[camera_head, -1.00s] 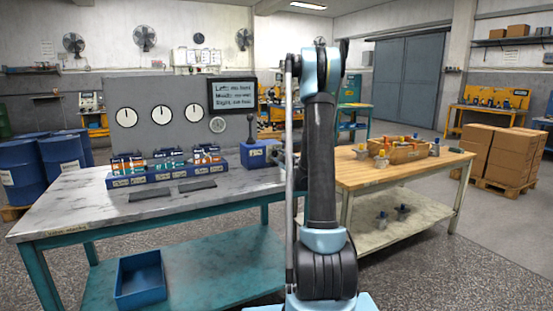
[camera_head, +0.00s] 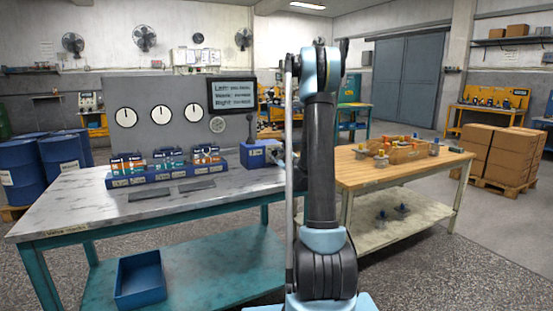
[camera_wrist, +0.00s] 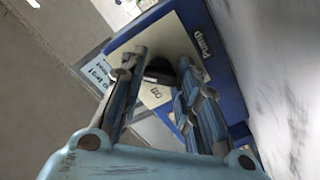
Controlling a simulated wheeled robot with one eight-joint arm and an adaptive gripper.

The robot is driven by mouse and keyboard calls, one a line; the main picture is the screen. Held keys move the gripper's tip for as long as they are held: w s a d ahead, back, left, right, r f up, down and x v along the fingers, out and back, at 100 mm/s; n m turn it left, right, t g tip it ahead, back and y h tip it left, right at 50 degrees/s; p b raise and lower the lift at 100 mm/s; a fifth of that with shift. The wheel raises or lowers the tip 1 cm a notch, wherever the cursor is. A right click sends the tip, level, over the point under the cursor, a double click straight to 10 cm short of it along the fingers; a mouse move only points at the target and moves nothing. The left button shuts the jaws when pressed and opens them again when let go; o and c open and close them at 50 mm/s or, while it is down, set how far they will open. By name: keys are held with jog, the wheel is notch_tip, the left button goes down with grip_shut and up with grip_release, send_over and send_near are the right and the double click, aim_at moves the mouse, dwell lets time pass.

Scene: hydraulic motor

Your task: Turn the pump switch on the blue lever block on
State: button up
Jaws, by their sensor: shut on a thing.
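The blue lever block (camera_head: 256,154) stands at the right end of the grey-topped bench, with a dark upright lever (camera_head: 250,128) on it. In the wrist view the block (camera_wrist: 224,60) shows a pale face plate marked "Pump". The dark pump switch (camera_wrist: 158,70) sits on that plate, partly covered by my fingers. My gripper (camera_wrist: 160,75) has a finger on each side of the switch and is shut on it. In the head view my arm hides most of my gripper at the block's right side. The switch's exact setting is hard to read.
A row of labelled valve blocks (camera_head: 165,171) stands on the bench left of the lever block. A panel with several dials (camera_head: 160,115) and a dark text screen (camera_head: 231,94) rise behind. A wooden table (camera_head: 400,173) with a parts crate stands to the right.

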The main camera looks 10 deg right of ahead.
jog(key=o, duration=1.1)
jog(key=shift+a, duration=0.1)
jog(key=shift+c, duration=0.2)
jog(key=v, duration=1.1)
jog(key=shift+s, duration=0.35)
